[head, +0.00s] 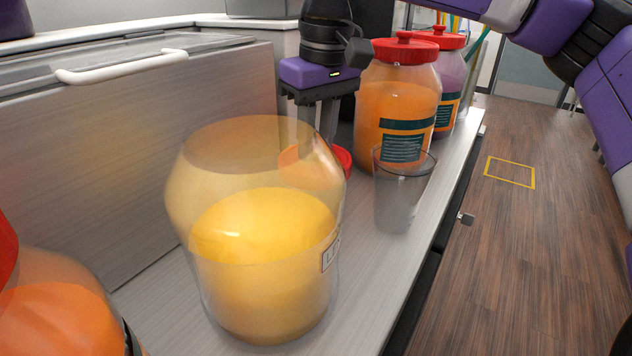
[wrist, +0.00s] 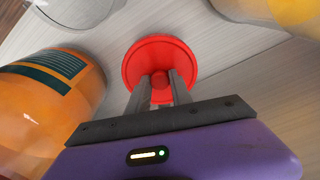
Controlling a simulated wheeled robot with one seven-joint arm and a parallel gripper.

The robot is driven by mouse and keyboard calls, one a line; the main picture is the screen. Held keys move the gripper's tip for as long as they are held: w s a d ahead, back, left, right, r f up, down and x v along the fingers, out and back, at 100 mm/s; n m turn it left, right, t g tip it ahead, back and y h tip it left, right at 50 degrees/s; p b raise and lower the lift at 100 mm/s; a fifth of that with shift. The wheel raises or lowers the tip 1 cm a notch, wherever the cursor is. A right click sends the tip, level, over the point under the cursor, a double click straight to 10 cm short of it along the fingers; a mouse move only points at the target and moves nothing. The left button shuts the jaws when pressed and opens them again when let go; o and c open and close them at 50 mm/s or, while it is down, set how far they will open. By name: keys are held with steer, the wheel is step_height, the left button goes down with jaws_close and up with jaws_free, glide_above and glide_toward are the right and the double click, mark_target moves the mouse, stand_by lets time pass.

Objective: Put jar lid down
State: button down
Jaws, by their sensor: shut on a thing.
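The red jar lid (wrist: 160,58) is at or just above the light counter; I cannot tell whether it touches. My gripper (wrist: 160,88) points down and is shut on the lid's round knob. In the head view my gripper (head: 318,140) is behind the open clear jar (head: 262,235) with yellow contents. The lid's right edge (head: 343,157) shows past that jar, and the rest is seen only through its wall.
An empty clear cup (head: 402,190) stands to the right of the lid, near the counter's front edge. Red-lidded jars (head: 398,95) stand behind it. Another orange-filled jar (head: 60,320) is at the lower left. A lidded metal chest (head: 150,150) lines the counter's left side.

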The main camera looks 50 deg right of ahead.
steer(key=shift+f+b, duration=1.55)
steer(key=shift+f, duration=0.65)
steer(key=shift+f, duration=0.2)
steer(key=c, duration=1.1)
jaws_free()
steer(key=shift+c, duration=0.2)
steer(key=shift+r, duration=0.15)
step_height(320, 180, up, 12)
steer(key=s+p, duration=0.1)
steer(key=p, duration=0.8)
steer(key=shift+s+a, duration=0.2)
